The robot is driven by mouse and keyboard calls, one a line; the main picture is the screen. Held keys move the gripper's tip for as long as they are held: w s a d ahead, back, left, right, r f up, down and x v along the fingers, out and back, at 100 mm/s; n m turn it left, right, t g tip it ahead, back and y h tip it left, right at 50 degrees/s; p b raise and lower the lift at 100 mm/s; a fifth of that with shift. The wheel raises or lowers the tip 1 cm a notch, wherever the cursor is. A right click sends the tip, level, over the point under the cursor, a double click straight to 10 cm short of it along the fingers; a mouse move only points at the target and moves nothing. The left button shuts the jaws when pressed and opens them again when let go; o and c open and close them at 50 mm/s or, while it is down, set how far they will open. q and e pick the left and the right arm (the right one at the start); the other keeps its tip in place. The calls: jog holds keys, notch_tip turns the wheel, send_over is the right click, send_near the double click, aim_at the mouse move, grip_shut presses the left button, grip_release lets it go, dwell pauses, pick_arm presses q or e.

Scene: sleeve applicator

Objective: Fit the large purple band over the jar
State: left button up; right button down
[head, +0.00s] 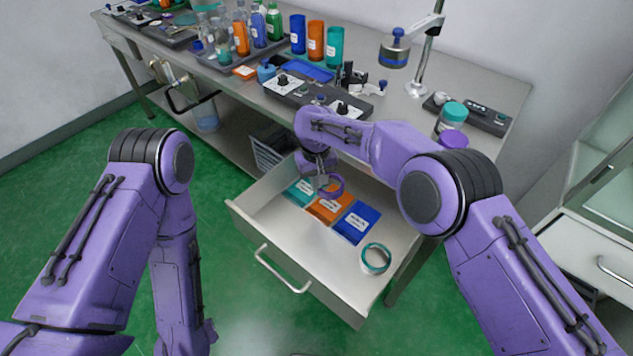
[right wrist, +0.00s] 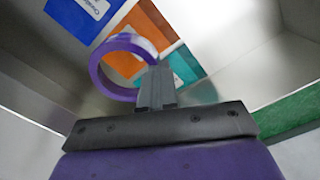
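A purple band (head: 331,187) is at the fingertips of my right gripper (head: 321,181), above the open drawer. In the right wrist view, the fingers (right wrist: 157,84) are close together on the wall of the purple band (right wrist: 96,70), which sticks out to the left of them. A clear jar with a teal lid (head: 453,112) stands on the right part of the bench. A purple round piece (head: 453,141) is just in front of it; I cannot tell whether it is a lid or a band. My left arm hangs at the left, its gripper out of view.
The open drawer (head: 345,293) holds a teal packet (head: 299,192), an orange packet (head: 327,209), a blue packet (head: 356,223) and a teal ring (head: 376,258). A lamp-like stand (head: 416,88) and a control box (head: 480,116) are near the jar. Bottles crowd the bench's back left.

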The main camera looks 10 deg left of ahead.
jog(key=shift+r+p, duration=0.3)
jog(key=shift+r, duration=0.5)
pick_arm(q)
jog(key=shift+r, duration=0.6)
pick_arm(e)
jog(key=shift+f, duration=0.1)
jog(key=shift+d, duration=0.1)
